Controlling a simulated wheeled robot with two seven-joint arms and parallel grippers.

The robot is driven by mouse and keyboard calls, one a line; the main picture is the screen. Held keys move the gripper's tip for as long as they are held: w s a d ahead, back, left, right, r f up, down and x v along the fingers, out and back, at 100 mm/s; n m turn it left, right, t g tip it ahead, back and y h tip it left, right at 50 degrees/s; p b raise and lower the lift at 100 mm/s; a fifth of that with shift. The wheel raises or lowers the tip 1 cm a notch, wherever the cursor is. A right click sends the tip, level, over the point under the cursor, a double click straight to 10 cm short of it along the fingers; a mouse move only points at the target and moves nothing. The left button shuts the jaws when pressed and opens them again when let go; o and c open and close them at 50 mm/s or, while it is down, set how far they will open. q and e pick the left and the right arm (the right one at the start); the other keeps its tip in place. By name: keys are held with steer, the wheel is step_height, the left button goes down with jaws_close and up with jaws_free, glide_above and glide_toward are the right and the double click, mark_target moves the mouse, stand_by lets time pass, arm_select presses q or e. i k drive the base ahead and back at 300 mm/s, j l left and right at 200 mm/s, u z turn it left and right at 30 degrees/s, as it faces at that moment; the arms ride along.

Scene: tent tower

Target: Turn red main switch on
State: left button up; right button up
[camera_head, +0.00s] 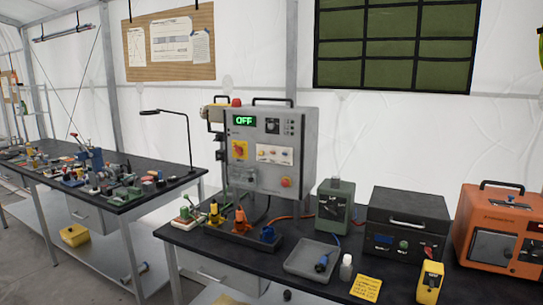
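A grey control box (270,150) stands upright on the dark workbench. Its green display (243,120) reads OFF. A red rotary switch on a yellow plate (239,150) sits on the left of its front panel. A smaller orange-red knob (286,182) sits at the lower right of the panel. The exact angle of the switch handle is too small to tell. Neither of my grippers shows in the head view.
The workbench (365,250) also holds a grey tray (312,257), a green box (335,204), a black case (407,226), an orange unit (500,232) and a yellow meter (430,282). Coloured connectors (240,220) stand before the control box. A cluttered second table (100,185) is at left.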

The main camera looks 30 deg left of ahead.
mark_target(239, 150)
steer(key=i+j+u, duration=0.5)
steer(key=i+j, duration=0.3)
steer(key=j, duration=0.15)
